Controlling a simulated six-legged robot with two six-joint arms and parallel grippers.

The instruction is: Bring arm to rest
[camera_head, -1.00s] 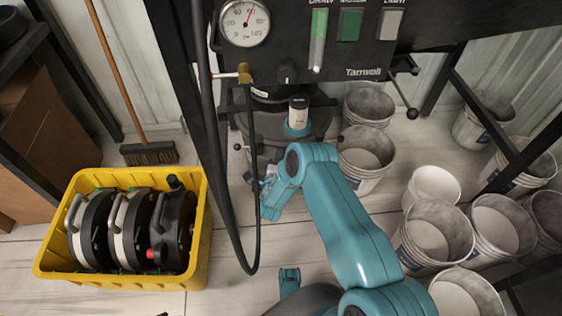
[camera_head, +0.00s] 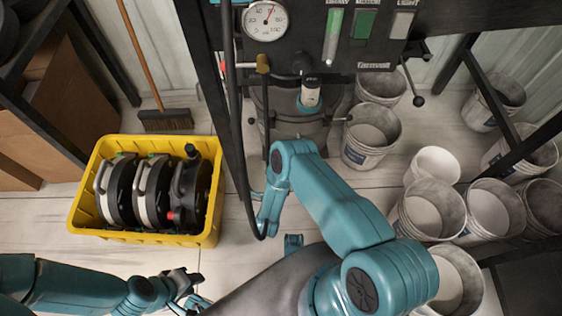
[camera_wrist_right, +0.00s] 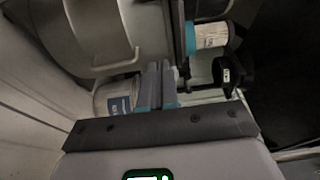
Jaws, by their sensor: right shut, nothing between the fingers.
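My right arm, teal, comes up from the lower right in the head view and bends at its elbow (camera_head: 292,155). Its forearm hangs down past the elbow, and its gripper shows poorly there. In the right wrist view my right gripper (camera_wrist_right: 158,82) has its two fingers together with nothing between them. My left arm comes in from the lower left, low over the floor. My left gripper (camera_head: 190,286) is in front of the yellow crate, and its finger gap is too small to make out.
The yellow crate (camera_head: 88,212) holds several black and white seed meters (camera_head: 152,192). A black machine with a gauge (camera_head: 266,20) and hanging hose stands ahead. Several buckets (camera_head: 436,208) crowd the right side. A broom (camera_head: 165,119) leans behind the crate. Floor is clear between crate and machine.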

